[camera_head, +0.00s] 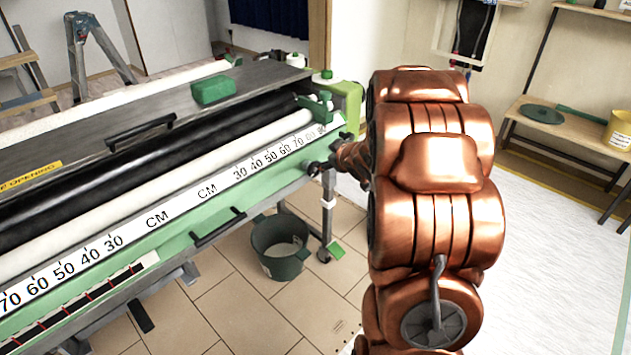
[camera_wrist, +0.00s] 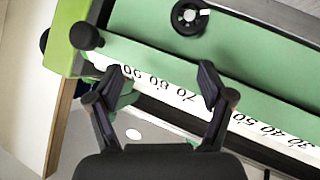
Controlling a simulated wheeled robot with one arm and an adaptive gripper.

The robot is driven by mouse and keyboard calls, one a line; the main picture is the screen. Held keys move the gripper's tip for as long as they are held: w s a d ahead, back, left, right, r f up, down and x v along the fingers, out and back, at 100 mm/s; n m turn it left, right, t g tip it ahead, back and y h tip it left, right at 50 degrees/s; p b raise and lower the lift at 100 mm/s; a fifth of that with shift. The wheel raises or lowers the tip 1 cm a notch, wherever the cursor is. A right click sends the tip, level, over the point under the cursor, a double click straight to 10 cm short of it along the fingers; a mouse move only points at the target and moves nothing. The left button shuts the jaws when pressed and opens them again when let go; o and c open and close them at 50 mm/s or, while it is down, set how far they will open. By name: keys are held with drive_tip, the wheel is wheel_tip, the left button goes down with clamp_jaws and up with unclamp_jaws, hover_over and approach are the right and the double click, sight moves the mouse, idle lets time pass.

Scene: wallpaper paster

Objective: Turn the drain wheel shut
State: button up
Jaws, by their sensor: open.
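A small black round wheel (camera_wrist: 178,22) with a hub and a pale mark on it sits on the green side panel of the pasting machine, at the top of the wrist view. It looks like the drain wheel; I cannot make it out in the head view. My gripper (camera_wrist: 158,80) is open and empty, its two black fingers apart over the white scale strip. The wheel is beyond the fingertips, above and slightly right of the gap between them, and not touched. In the head view, my gripper (camera_head: 322,164) is partly hidden behind my copper arm, near the machine's right end.
A black knob (camera_wrist: 87,36) stands on the machine's green end in the wrist view. In the head view, a dark green bucket (camera_head: 281,262) is on the tiled floor below. A green block (camera_head: 212,90) lies on the machine's grey cover. A wooden bench (camera_head: 560,127) is at right.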

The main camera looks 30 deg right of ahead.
sight(316, 170)
drive_tip(key=shift+f+n+t+y+b, duration=1.2)
drive_tip(key=shift+f+t+y+b, duration=2)
drive_tip(key=shift+f, duration=1.4)
drive_tip(key=shift+g, duration=0.3)
drive_tip(key=shift+d+b+x, duration=0.15)
drive_tip(key=shift+b+x, duration=0.1)
drive_tip(key=shift+x, duration=1.45)
drive_tip(key=shift+d+b+x, duration=0.2)
drive_tip(key=shift+x, duration=1.5)
drive_tip(key=shift+w, duration=0.1)
drive_tip(key=c, duration=1.2)
